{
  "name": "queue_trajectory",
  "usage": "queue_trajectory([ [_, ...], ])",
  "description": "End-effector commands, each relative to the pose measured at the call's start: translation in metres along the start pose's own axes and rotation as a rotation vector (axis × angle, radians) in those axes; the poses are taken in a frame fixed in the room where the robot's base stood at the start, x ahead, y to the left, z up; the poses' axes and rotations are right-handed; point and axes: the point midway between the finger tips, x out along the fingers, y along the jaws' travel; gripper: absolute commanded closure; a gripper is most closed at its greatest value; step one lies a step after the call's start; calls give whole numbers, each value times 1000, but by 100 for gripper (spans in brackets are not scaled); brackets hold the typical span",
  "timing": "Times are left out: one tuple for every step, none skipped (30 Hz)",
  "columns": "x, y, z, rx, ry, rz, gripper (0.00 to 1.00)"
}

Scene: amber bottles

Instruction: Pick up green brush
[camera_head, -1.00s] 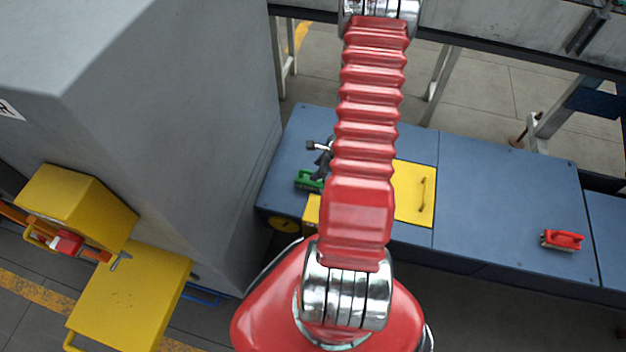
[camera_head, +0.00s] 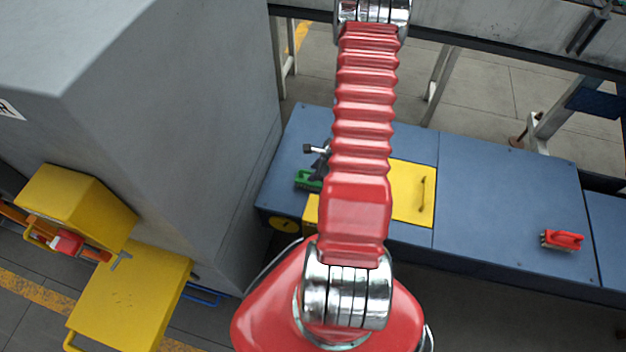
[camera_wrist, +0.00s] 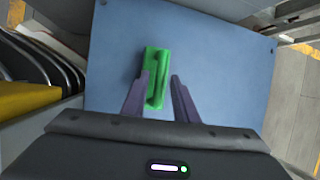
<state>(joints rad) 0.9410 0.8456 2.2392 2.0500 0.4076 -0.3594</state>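The green brush (camera_wrist: 155,68) lies on a blue bench top (camera_wrist: 215,50) in the wrist view, its length running up and down the picture. My gripper (camera_wrist: 160,76) is open and empty, its two dark fingers pointing at the brush. The brush shows between the fingers, closer to the left finger, which overlaps its lower left edge. I cannot tell the height gap between fingertips and brush. In the head view the green brush (camera_head: 304,180) sits near the bench's left end, partly hidden by my dark gripper and red arm.
A red brush (camera_head: 563,239) lies on the bench's right part. A yellow panel with a handle (camera_head: 408,200) is set in the bench beside my arm. A large grey cabinet (camera_head: 190,120) stands close left of the bench. The bench between panel and red brush is clear.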

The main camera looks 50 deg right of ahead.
Motion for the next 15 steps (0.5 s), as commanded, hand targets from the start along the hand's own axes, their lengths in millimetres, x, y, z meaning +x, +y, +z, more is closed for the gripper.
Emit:
queue_trajectory([
  [0, 0, 0, 0, 0, 0, 77],
  [0, 0, 0, 0, 0, 0, 79],
  [0, 0, 0, 0, 0, 0, 82],
  [0, 0, 0, 0, 0, 0, 84],
  [0, 0, 0, 0, 0, 0, 86],
  [0, 0, 0, 0, 0, 0, 89],
  [0, 0, 0, 0, 0, 0, 91],
  [0, 0, 0, 0, 0, 0, 93],
  [0, 0, 0, 0, 0, 0, 96],
  [0, 0, 0, 0, 0, 0, 98],
  [0, 0, 0, 0, 0, 0, 100],
  [0, 0, 0, 0, 0, 0, 100],
  [0, 0, 0, 0, 0, 0, 100],
  [0, 0, 0, 0, 0, 0, 100],
  [0, 0, 0, 0, 0, 0, 100],
])
